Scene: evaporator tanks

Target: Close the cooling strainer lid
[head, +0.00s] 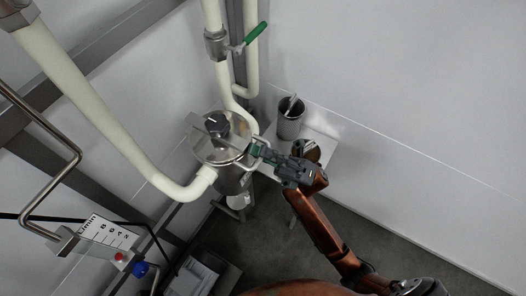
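The cooling strainer (232,182) is a round steel vessel with a cream pipe entering its side. Its steel lid (228,152) lies over the top, with a black knob (217,124) and a flat metal bar across it. Whether the lid is fully seated or fastened is too small to tell. My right gripper (256,153) is at the right side of the strainer, close to a thin bent metal handle at the lid's edge. Whether its fingers touch or grip that handle cannot be made out. My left gripper is not in view.
A small steel table (318,143) right of the strainer holds a steel cup (291,118) with a utensil in it. Another round metal item (306,149) is partly hidden by my arm. A green-handled valve (255,34) sits on pipes above. White walls stand behind and right.

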